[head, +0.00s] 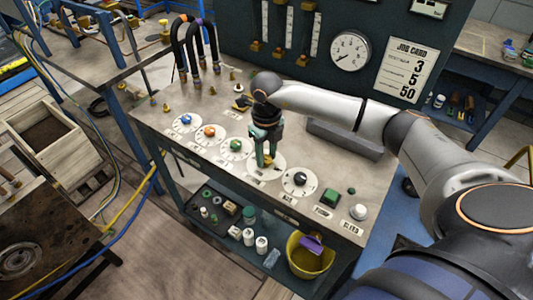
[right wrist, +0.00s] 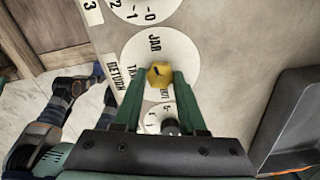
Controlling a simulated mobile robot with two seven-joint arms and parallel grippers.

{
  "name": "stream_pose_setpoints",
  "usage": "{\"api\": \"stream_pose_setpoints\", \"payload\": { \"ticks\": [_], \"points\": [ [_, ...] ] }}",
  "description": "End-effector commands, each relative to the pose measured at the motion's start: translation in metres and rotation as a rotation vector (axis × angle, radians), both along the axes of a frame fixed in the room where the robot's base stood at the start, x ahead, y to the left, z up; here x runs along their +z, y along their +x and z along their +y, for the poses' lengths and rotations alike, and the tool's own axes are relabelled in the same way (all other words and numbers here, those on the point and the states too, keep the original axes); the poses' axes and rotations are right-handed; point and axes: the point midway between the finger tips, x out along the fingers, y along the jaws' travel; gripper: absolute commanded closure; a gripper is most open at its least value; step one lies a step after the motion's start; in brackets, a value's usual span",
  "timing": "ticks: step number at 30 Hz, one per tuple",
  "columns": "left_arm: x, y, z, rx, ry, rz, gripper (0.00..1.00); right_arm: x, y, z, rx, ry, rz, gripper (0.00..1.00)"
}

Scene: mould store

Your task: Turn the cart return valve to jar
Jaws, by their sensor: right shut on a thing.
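The cart return valve is a yellow knob (right wrist: 159,74) on a round white dial plate (right wrist: 184,48). In the right wrist view the plate reads "JAR" above the knob, with more lettering to its left, partly hidden by a finger. My right gripper (right wrist: 162,80) has its two green fingers on either side of the knob and is shut on it. A small dark mark shows on the knob; which word it points at is hard to tell. In the head view my right gripper (head: 265,152) reaches down over the knob, mostly hiding it. My left gripper is not in view.
Dials with blue (head: 186,119), orange (head: 209,131) and green (head: 235,146) knobs stand left of the valve. A black knob (head: 300,179), green button (head: 330,197) and white knob (head: 358,212) are to its right. Black hoses (head: 180,50) rise behind. A yellow bucket (head: 309,262) sits below.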

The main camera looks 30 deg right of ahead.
Motion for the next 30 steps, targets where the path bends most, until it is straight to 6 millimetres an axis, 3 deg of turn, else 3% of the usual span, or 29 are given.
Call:
{"api": "stream_pose_setpoints", "payload": {
  "ticks": [12, 29, 30],
  "points": [
    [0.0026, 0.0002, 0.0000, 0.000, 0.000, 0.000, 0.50, 0.0009, 0.0004, -0.0002, -0.197, -0.001, -0.001, 1.00],
    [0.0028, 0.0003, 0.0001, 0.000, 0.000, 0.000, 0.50, 0.0008, 0.0006, -0.0003, -0.227, 0.000, -0.002, 1.00],
    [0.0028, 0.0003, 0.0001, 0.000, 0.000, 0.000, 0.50, 0.0009, 0.0006, -0.0003, -0.227, 0.000, -0.002, 0.57]
  ]
}}
